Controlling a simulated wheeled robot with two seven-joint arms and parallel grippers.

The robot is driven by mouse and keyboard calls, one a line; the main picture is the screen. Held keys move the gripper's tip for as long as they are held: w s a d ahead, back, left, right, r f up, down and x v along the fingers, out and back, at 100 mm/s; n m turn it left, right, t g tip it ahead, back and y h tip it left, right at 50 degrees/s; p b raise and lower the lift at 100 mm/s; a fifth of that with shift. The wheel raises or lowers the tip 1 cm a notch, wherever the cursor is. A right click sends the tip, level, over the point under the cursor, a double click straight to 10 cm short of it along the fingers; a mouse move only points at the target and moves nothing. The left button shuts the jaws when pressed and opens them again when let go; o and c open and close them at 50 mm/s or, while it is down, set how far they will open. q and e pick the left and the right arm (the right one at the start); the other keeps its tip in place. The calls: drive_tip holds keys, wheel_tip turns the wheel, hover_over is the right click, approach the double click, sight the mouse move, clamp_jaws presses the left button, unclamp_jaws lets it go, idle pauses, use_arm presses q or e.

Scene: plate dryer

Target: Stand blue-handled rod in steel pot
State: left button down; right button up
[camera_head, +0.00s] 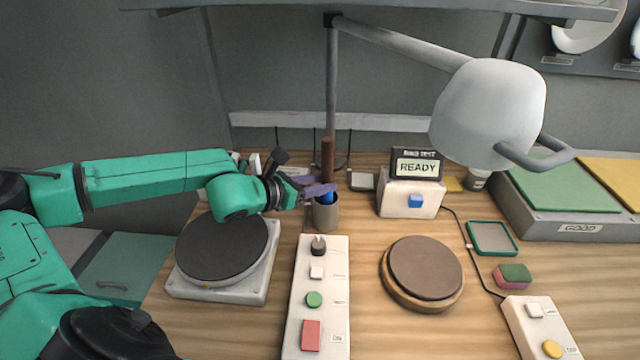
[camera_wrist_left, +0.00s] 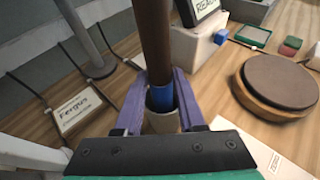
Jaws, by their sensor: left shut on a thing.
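The rod stands upright, with a brown upper part (camera_head: 327,158) and a blue handle (camera_head: 326,197) at its lower end. The steel pot (camera_head: 325,217) is a small grey cup on the table, right below the rod. My left gripper (camera_head: 319,190) is shut on the rod near its blue part. In the left wrist view the rod (camera_wrist_left: 154,40) rises between the purple fingers, and the blue end reaches the mouth of the pot (camera_wrist_left: 161,122). The fingers hide part of the rim, and I cannot tell how deep the blue end sits. My right gripper is not in view.
A scale-like device with a dark round plate (camera_head: 222,248) stands left. A white button panel (camera_head: 316,300) lies in front of the pot. A READY display box (camera_head: 412,196) and a round wooden stand (camera_head: 422,272) are to the right. A lamp (camera_head: 490,110) hangs above.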

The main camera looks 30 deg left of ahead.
use_arm(q)
drive_tip(key=shift+c, duration=2.1)
unclamp_jaws()
drive_tip(key=shift+s, duration=0.1)
drive_tip(key=shift+s+a, duration=0.15)
drive_tip(key=shift+s, duration=0.05)
drive_tip(key=v, duration=1.4)
drive_tip(key=shift+r+p, duration=0.2)
drive_tip(key=shift+p, duration=0.15)
